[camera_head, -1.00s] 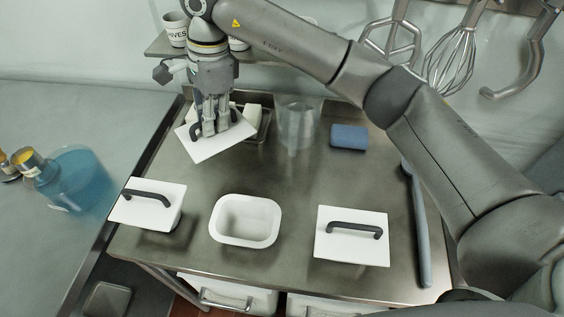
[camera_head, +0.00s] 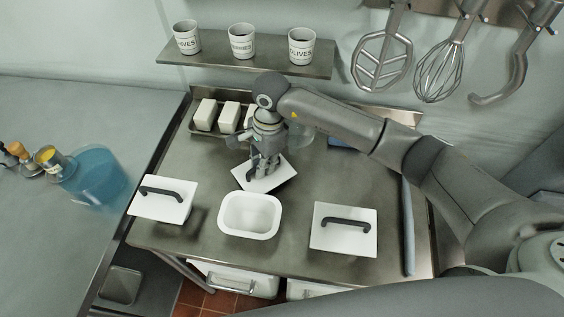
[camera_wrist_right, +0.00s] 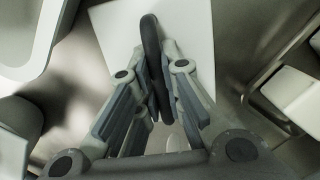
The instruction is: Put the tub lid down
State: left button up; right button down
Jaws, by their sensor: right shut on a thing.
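My right gripper (camera_head: 256,172) is shut on the black handle of a white tub lid (camera_head: 279,176). The lid sits just behind the open white tub (camera_head: 249,232), tilted in the head view. In the right wrist view the fingers (camera_wrist_right: 152,100) close around the black handle (camera_wrist_right: 151,45), with the white lid (camera_wrist_right: 192,30) beyond it. Whether the lid touches the counter I cannot tell. The tub is uncovered and looks empty. My left gripper is not in view.
Lidded tubs stand to the left (camera_head: 150,208) and right (camera_head: 330,243) of the open tub. A tray of white blocks (camera_head: 206,115) is at the back. A blue-grey long-handled tool (camera_head: 408,225) lies at the right.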

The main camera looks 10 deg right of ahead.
aim_at(280, 175)
jog(key=shift+s+d, duration=0.25)
jog(key=shift+d, duration=0.3)
jog(key=d+p, duration=0.1)
jog(key=s+d+p, duration=0.1)
jog(key=shift+d+r, duration=0.15)
jog(key=shift+d, duration=0.15)
jog(key=shift+s+d+f+p, duration=0.2)
jog(key=shift+f+p, duration=0.05)
jog(key=shift+p, duration=0.25)
jog(key=shift+d+f, duration=0.1)
jog(key=shift+f, duration=0.4)
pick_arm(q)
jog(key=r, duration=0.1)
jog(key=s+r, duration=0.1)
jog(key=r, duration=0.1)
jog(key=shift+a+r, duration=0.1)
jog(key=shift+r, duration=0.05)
pick_arm(e)
jog(key=shift+w, duration=0.1)
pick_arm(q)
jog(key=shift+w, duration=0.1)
pick_arm(e)
jog(key=shift+f, duration=0.15)
jog(key=shift+f, duration=0.1)
jog(key=c, duration=1.6)
grip_release()
jog(key=shift+o, duration=0.2)
